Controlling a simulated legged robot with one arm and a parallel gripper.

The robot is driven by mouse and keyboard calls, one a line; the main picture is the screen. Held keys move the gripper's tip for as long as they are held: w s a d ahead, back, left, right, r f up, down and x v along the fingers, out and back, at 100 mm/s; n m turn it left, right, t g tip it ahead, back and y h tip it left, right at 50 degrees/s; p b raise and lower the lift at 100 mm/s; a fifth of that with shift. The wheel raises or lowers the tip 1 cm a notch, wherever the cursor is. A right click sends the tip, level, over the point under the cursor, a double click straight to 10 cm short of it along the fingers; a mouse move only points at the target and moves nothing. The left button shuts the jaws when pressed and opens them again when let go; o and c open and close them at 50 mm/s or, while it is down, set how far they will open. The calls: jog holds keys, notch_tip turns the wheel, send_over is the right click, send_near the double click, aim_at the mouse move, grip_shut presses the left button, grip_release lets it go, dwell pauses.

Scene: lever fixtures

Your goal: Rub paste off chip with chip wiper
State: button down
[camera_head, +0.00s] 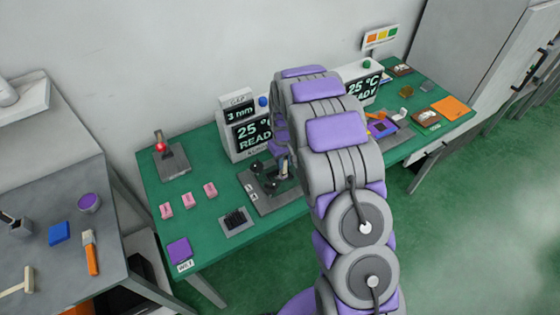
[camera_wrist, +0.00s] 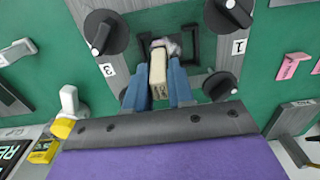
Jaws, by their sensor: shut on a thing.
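My gripper (camera_wrist: 157,93) has its two blue fingers shut on a cream block (camera_wrist: 158,74), which looks like the chip wiper. In the head view my gripper (camera_head: 283,168) is over the grey fixture plate (camera_head: 262,203), mostly hidden by my arm. In the wrist view a grey-white lump (camera_wrist: 168,46), perhaps paste, shows at the block's far end, inside a black square frame (camera_wrist: 194,45) on the fixture. The chip itself is not clearly seen; the block and fingers cover that spot. I cannot tell whether the block touches it.
Black knobs (camera_wrist: 105,31) stand at the fixture's corners, close around my fingers. Pink labelled pieces (camera_head: 188,199), a dark ribbed block (camera_head: 235,220) and a red-topped lever (camera_head: 160,146) are to the left. A display box (camera_head: 245,130) stands behind. Green bench shows between them.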

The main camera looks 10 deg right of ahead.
jog(key=shift+a+f, duration=0.15)
jog(key=shift+a, duration=1.25)
jog(key=shift+d+f, duration=0.1)
jog(key=shift+d, duration=0.6)
jog(key=shift+w+d, duration=0.1)
jog(key=shift+d, duration=0.5)
jog(key=shift+w+a, duration=0.3)
jog(key=shift+a, duration=0.15)
jog(key=shift+s+d+p, duration=0.25)
jog(key=shift+d+p, duration=0.05)
jog(key=shift+d, duration=0.05)
jog(key=shift+s+a+f, duration=0.1)
jog(key=shift+s+a, duration=0.1)
jog(key=shift+a, duration=0.35)
jog(key=shift+s+a+f, duration=0.1)
jog(key=shift+s+a, duration=0.1)
jog(key=shift+a, duration=0.35)
jog(key=shift+w+d+r, duration=0.1)
jog(key=shift+w+d, duration=0.05)
jog(key=shift+d, duration=1.1)
jog(key=shift+a+p, duration=0.2)
jog(key=shift+p, duration=0.1)
